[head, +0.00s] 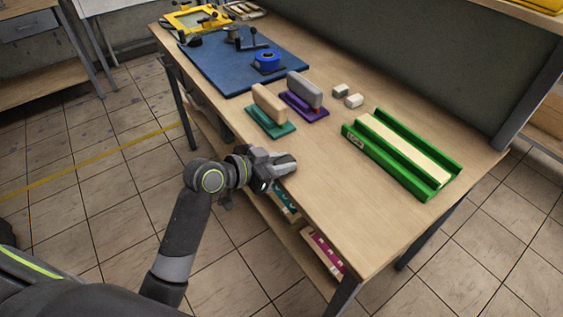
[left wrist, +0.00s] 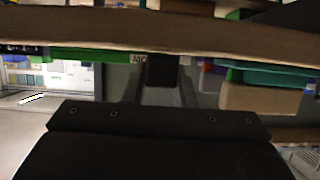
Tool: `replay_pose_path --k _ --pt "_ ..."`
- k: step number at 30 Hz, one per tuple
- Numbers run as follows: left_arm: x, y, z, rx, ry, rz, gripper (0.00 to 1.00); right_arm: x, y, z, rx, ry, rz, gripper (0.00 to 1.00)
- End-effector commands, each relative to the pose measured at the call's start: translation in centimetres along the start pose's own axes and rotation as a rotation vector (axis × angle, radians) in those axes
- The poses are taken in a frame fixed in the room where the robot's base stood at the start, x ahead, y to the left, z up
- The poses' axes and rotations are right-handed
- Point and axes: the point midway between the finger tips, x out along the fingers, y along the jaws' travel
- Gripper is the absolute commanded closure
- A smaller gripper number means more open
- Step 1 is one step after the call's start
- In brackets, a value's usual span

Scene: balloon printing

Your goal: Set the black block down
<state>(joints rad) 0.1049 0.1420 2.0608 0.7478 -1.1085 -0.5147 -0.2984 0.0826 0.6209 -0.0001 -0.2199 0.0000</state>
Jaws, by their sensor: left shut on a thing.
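My left gripper (head: 285,160) is over the front edge of the wooden table (head: 330,220) in the head view. In the left wrist view, its two fingers are shut on a small black block (left wrist: 162,72), which shows dark between them. In the head view I cannot make out the block, as the gripper hides it. I cannot tell whether the block touches the table. My right gripper is not in view.
A green tray (head: 354,141) lies on the right. A beige-handled teal stamp (head: 270,105) and a grey-handled purple one (head: 305,89) stand behind the gripper. Two small light blocks (head: 354,101) lie near the back. A blue mat (head: 215,72) is farther off. The table around the gripper is clear.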

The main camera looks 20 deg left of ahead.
Motion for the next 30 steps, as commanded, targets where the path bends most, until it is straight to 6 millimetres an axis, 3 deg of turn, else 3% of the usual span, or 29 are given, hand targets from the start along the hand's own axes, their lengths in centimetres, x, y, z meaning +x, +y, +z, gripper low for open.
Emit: replay_pose_path --k 11,12,16,26,30 --pt "0.2 0.0 0.5 0.000 0.000 0.000 0.97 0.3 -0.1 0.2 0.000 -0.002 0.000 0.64" --pt "0.1 0.0 0.3 0.000 0.000 0.000 0.70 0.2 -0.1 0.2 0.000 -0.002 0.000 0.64" --pt "0.1 0.0 0.3 0.000 0.000 0.000 0.53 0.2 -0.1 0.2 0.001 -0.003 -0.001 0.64" --pt "0.0 0.0 0.1 0.001 0.000 0.000 0.53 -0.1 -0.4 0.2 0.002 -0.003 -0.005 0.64" --pt "-1.2 -0.1 0.2 0.003 -0.002 -0.004 0.53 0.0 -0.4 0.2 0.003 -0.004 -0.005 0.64"
